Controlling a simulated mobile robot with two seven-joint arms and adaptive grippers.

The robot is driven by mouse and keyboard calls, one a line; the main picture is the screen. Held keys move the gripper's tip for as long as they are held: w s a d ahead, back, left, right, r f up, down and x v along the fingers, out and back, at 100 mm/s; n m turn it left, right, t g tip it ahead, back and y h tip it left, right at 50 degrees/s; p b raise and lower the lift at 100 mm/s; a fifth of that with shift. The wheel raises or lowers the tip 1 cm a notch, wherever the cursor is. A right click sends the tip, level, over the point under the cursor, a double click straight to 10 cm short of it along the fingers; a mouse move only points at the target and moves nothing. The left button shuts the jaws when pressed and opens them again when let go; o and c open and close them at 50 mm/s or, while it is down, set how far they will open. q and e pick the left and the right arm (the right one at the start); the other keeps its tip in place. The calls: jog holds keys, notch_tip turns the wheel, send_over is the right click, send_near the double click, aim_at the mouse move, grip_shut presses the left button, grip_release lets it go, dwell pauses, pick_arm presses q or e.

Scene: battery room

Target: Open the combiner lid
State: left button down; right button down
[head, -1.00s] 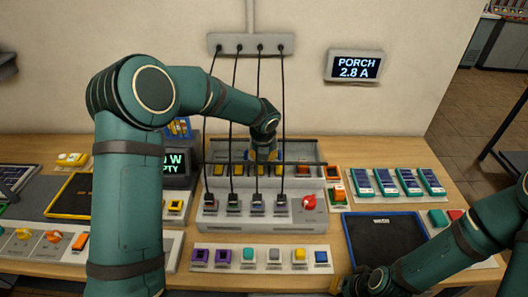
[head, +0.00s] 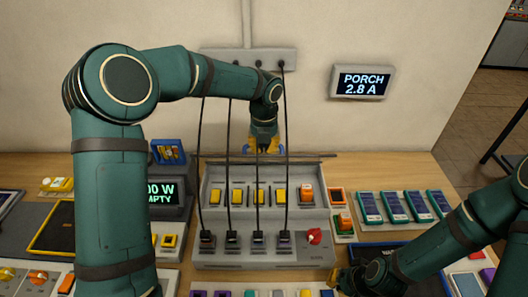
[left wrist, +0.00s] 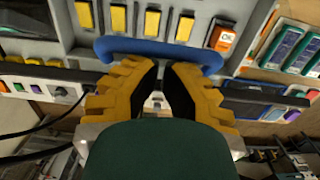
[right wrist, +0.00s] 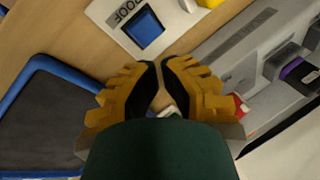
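The combiner (head: 261,259) is a grey box on the bench. Its lid is raised, with its dark front bar (head: 205,158) seen across the back of the box. The yellow fuses and one orange fuse inside show uncovered. The lid's blue handle (head: 283,148) is mostly behind my left gripper (head: 264,149). My right gripper (right wrist: 159,62) is shut and empty, low over the bench's front right.
Several black cables run from the wall strip (head: 290,58) to the combiner's front, past my left forearm. A red knob (head: 314,236) sits at its right. Blue panels (head: 395,206) lie to the right. A display (head: 162,194) stands to the left.

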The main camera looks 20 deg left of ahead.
pick_arm(q)
jog(key=w+a+r+g, duration=0.1)
jog(key=w+a+r, duration=0.1)
jog(key=w, duration=0.9)
jog(key=shift+w+a+r, duration=0.25)
jog(key=shift+w+a, duration=0.1)
jog(key=shift+a, duration=0.35)
jog(key=shift+w, duration=0.1)
jog(key=shift+r, duration=0.15)
dwell(1.0)
notch_tip(320, 180, up, 7)
jog(key=shift+w, duration=0.25)
dwell(0.4)
